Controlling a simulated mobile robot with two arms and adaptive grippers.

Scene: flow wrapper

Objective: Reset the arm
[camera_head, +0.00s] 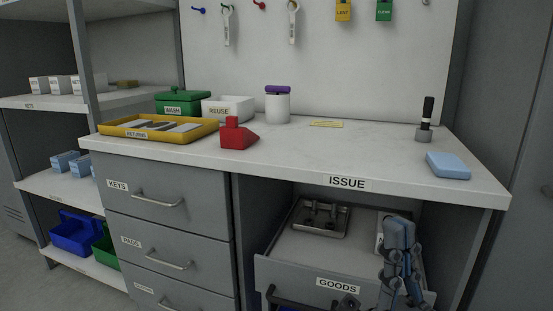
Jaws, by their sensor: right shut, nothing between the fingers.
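My right gripper (398,234) shows at the lower right, in front of the open GOODS drawer (275,271) and overlapping its right part. Its blue-grey fingers are together and empty, pointing away from me. It hides part of the drawer front and part of a pale object (380,236) at the drawer's right side. I cannot tell whether the gripper touches the drawer. My left gripper is not in view.
The countertop (330,150) above holds a yellow tray (112,130), a red block-like object (237,134), a white jar (278,106), a dark-handled stamp (425,125) and a blue block (448,166). A metal tray (319,219) lies in the drawer. Shelves stand at left.

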